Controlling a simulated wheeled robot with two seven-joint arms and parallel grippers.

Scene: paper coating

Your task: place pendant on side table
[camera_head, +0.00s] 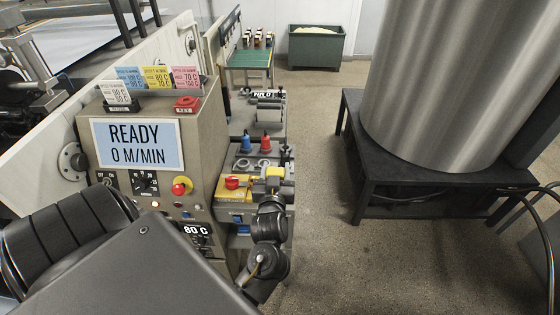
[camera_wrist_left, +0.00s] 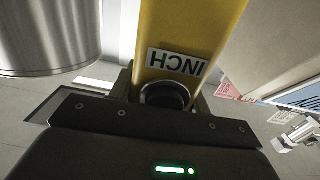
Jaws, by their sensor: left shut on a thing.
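The pendant (camera_head: 242,193) is a yellow box with a red button on top, seen beside the machine's control panel in the head view. In the left wrist view the pendant (camera_wrist_left: 190,30) is a long yellow body with an upside-down "INCH" label and a round black part below it. My left gripper (camera_head: 268,187) is shut on the pendant. The gripper's dark jaws (camera_wrist_left: 165,95) hide part of it. A narrow grey-blue side surface (camera_head: 270,137) lies behind the pendant, partly hidden; I cannot tell whether this is the side table. My right gripper is not in view.
The machine panel (camera_head: 137,143) reads "READY 0 M/MIN". A green-topped table (camera_head: 249,60) and a green bin (camera_head: 316,46) stand farther back. A large metal drum (camera_head: 445,80) stands on a dark platform (camera_head: 400,178). Floor between is clear.

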